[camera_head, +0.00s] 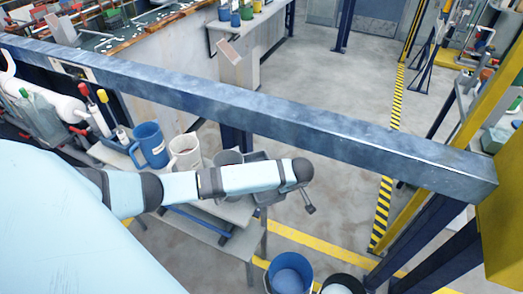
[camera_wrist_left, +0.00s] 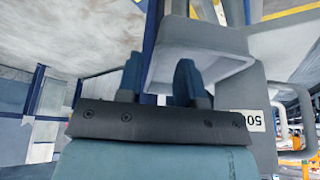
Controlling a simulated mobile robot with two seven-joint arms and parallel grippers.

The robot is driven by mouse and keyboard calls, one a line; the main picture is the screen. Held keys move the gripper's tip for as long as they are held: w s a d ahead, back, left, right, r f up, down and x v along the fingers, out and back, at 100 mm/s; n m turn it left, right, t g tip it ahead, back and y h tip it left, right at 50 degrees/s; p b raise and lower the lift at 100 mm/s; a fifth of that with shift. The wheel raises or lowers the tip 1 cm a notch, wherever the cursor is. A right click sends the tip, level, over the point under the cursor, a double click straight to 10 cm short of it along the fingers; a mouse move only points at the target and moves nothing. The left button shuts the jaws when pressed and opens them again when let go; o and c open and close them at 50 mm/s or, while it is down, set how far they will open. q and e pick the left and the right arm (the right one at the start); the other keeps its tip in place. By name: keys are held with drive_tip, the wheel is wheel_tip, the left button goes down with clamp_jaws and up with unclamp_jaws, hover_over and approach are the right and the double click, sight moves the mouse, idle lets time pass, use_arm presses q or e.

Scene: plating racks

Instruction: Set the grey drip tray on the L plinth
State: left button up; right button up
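The grey drip tray (camera_wrist_left: 195,62) fills the upper middle of the left wrist view, with its rim close to my fingers. In the head view a grey tray-like shape (camera_head: 268,197) shows partly behind my left forearm, at the end of a small table. My left gripper (camera_wrist_left: 158,82) has its two dark blue fingers apart, one on each side of the tray's near left edge. Contact with the tray cannot be made out. The head view does not show the fingers clearly. A grey pedestal (camera_head: 240,72) with a slanted top panel stands farther back; I cannot read an L on it. My right gripper is not in view.
A blue mug (camera_head: 149,145), a white mug (camera_head: 185,153) and a dark grey cup stand beside my forearm. A long blue beam (camera_head: 330,135) crosses the head view. A blue bucket (camera_head: 290,273) is on the floor. Open floor lies beyond the beam.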

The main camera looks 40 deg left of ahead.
use_arm(q)
drive_tip(key=w+a, duration=0.2)
drive_tip(key=a, duration=0.1)
drive_tip(key=w+a, duration=0.1)
drive_tip(key=shift+a, duration=0.35)
drive_tip(key=w+a, duration=0.2)
drive_tip(key=a, duration=0.1)
drive_tip(key=shift+a, duration=0.15)
drive_tip(key=shift+d+x, duration=0.2)
drive_tip(key=shift+x, duration=1.25)
drive_tip(key=shift+s, duration=0.15)
drive_tip(key=shift+c, duration=0.5)
clamp_jaws()
